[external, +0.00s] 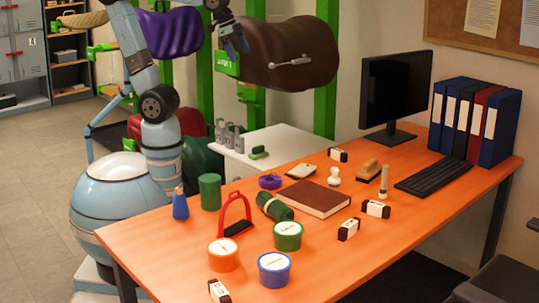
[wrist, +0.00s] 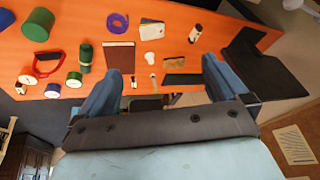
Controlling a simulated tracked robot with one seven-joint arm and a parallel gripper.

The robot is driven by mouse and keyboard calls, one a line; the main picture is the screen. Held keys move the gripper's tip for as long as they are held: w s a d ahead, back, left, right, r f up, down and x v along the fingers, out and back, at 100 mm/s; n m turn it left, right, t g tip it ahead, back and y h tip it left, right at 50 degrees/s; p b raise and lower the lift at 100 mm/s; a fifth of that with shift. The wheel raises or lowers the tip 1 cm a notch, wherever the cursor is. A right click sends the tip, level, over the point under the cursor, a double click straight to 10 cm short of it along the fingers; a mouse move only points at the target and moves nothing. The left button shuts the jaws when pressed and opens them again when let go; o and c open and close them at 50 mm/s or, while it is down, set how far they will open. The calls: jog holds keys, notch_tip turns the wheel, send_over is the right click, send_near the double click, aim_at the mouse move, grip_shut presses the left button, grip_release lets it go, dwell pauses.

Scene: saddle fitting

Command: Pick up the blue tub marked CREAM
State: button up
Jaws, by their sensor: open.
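The blue tub (external: 274,271) stands upright near the front edge of the orange desk, with a white label on its lid too small to read. It also shows at the lower left of the desk in the wrist view (wrist: 52,91). An orange tub (external: 223,256) is to its left and a green tub (external: 288,237) just behind it. My gripper (external: 233,42) is open and empty, high above the desk and well away from the blue tub. In the wrist view its two fingers (wrist: 162,68) are spread wide, with the tub outside them to the left.
A red stirrup-like piece (external: 236,217), a dark green roll (external: 274,207) and a brown book (external: 313,196) lie behind the tubs. A small white-and-black box (external: 219,291) is at the front left edge. A monitor (external: 394,95) and binders (external: 475,120) stand at the back right.

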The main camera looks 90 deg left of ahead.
jog(key=w+d+f+m+y, duration=0.2)
jog(key=w+d+m, duration=0.6)
jog(key=w+d, duration=1)
jog(key=w+d+f+m+y, duration=0.1)
jog(key=w+d+f+m, duration=0.25)
jog(key=d, duration=0.65)
jog(key=w+d+f+m+y, duration=0.1)
jog(key=w+d+f+m, duration=0.25)
jog(key=d, duration=0.65)
jog(key=m+t, duration=0.8)
jog(key=m, duration=0.5)
send_near(269, 268)
jog(key=s, duration=0.1)
jog(key=s+a, duration=0.1)
jog(key=s, duration=0.1)
jog(key=shift+a+f, duration=0.2)
jog(key=shift+f, duration=0.2)
jog(key=x, duration=1.3)
jog(key=shift+w+a, duration=0.15)
jog(key=shift+a, duration=0.1)
jog(key=c, duration=0.9)
jog(key=shift+c, duration=0.3)
